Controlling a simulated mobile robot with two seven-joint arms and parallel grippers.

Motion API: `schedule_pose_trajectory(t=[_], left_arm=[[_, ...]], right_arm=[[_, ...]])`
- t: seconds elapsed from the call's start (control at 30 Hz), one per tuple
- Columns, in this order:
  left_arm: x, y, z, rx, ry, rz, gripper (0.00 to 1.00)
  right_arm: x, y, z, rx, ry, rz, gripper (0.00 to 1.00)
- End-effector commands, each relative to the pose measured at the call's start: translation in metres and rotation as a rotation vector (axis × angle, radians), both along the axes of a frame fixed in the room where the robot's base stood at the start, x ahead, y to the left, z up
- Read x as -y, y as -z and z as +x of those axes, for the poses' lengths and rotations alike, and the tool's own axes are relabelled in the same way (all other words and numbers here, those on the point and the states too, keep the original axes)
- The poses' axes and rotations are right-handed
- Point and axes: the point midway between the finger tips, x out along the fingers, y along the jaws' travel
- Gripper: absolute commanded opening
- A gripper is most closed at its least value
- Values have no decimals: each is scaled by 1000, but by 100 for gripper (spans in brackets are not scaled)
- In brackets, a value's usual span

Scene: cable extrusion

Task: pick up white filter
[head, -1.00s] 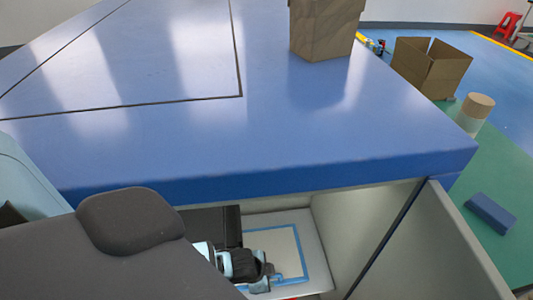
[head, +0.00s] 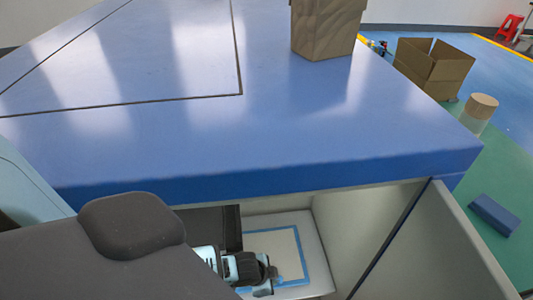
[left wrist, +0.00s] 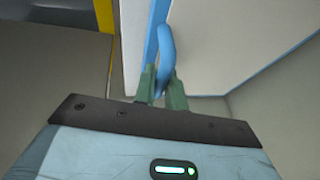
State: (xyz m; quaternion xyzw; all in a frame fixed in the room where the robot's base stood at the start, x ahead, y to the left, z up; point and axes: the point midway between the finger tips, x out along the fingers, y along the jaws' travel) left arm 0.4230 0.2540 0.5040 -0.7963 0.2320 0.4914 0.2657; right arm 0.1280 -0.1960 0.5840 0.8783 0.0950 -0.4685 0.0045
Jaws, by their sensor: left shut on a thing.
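The white filter (head: 286,242) is a flat white panel with a blue border inside the open drawer or compartment under the table. It also fills the upper right of the left wrist view (left wrist: 235,40). My left gripper (head: 266,286) reaches down over the filter's left part and hides some of it. In the left wrist view, its two green fingers (left wrist: 162,88) are shut on a blue loop (left wrist: 166,50) at the filter's blue edge. I cannot tell whether the filter is lifted off the surface below. My right gripper is not in view.
The blue table (head: 290,135) overhangs the compartment. A grey side wall (head: 450,245) stands at its right. A cardboard box (head: 325,28) is on the table. Another open box (head: 430,70), a cylinder (head: 480,108) and a blue block (head: 494,215) are on the floor.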

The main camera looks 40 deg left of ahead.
Motion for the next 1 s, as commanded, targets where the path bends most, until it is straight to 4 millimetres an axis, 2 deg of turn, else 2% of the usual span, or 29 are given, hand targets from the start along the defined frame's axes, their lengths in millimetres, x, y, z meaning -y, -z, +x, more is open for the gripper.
schedule_pose_trajectory(t=[0.33, 0.57, 0.63, 1.0], left_arm=[[0, -10, 0, 1, 0, 0, 0], [0, -41, 1, 5, 1, 0, 0], [11, -37, -16, -2, 2, -2, 0], [60, -46, -93, -3, 0, -3, 0]], right_arm=[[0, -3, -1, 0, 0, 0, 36], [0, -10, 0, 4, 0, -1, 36], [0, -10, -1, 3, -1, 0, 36], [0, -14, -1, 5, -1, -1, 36]])
